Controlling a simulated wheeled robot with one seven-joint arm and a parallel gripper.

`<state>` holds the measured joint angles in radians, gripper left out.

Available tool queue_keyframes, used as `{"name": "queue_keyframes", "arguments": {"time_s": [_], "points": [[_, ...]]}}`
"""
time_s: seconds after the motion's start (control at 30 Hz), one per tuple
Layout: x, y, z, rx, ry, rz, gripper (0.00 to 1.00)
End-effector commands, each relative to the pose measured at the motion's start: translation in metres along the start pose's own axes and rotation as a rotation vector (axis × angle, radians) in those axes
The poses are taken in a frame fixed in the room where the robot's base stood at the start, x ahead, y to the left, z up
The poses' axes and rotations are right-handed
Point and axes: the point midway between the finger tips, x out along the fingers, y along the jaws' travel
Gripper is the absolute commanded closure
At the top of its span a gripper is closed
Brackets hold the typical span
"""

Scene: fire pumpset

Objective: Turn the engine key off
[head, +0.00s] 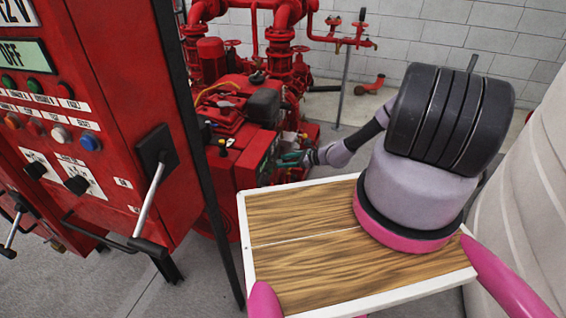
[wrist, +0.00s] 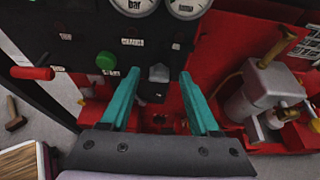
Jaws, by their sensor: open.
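My gripper (wrist: 158,74) is open, its two teal fingers pointing at a dark engine panel in the wrist view. A small grey knob-like piece (wrist: 158,73), which looks like the engine key, shows between the fingertips. The fingers are on either side of it and I see no contact; the depth gap is unclear. In the head view my gripper (head: 291,157) is small, beside the red engine box (head: 250,158) of the pumpset. The key cannot be made out there.
A green button (wrist: 106,61) is left of the fingers, below gauges (wrist: 187,6). A red handle (wrist: 32,73) sticks out farther left. In the head view a red control cabinet (head: 110,115) with levers stands left, and red pipes (head: 285,20) rise behind.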

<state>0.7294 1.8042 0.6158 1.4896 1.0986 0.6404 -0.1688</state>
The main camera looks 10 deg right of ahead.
Motion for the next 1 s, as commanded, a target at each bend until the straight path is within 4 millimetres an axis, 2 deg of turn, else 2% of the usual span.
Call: {"name": "queue_keyframes", "arguments": {"time_s": [0.3,0.5,0.67,1.0], "points": [[-0.063,0.0,0.0,0.0,0.002,-0.001,0.38],[-0.091,0.0,0.0,-0.001,0.001,-0.001,0.38],[-0.098,0.001,-0.001,0.0,0.001,0.001,0.38],[-0.098,0.001,-0.001,0.0,0.001,0.001,0.38]]}}
